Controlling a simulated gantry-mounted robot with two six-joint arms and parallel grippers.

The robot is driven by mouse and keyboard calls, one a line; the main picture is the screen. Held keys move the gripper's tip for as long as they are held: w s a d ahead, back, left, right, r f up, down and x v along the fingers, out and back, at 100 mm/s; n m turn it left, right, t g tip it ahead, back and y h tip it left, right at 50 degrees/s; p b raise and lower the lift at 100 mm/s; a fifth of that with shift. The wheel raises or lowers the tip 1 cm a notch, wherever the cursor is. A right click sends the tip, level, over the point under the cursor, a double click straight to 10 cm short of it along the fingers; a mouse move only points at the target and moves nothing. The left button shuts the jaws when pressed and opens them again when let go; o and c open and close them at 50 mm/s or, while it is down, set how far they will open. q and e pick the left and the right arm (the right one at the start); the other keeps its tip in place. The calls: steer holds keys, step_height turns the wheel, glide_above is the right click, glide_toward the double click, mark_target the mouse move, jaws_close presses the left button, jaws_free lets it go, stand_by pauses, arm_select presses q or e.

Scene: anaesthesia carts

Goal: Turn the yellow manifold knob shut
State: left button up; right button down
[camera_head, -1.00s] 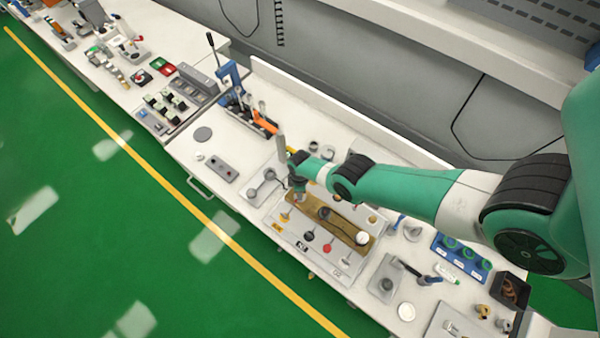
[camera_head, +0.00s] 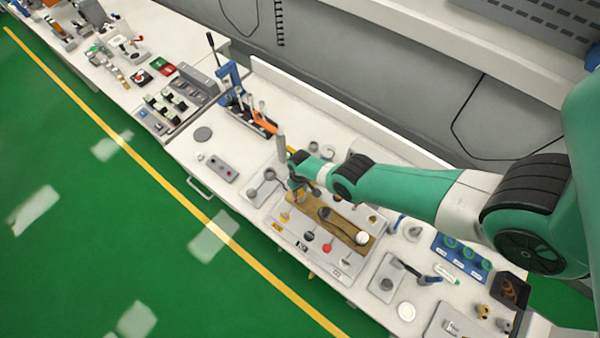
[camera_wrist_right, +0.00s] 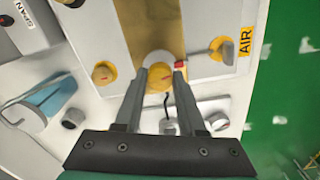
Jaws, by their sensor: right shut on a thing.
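The yellow manifold knob (camera_wrist_right: 158,84) shows in the right wrist view between the fingers of my right gripper (camera_wrist_right: 160,73). The fingers lie on both sides of the knob, and the gripper is shut on it. A small red mark shows at its right side. In the head view my right gripper (camera_head: 300,191) is low over the left end of the brown manifold block (camera_head: 345,224); the knob itself is mostly hidden there. My left gripper is not in view.
A grey lever by the yellow AIR label (camera_wrist_right: 245,42) lies right of the knob. An orange-yellow knob (camera_wrist_right: 103,73) is on the left. Yellow, black and red knobs line the panel's front in the head view.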

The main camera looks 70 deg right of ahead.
steer(key=shift+m, duration=1.7)
steer(key=c, duration=0.5)
jaws_free()
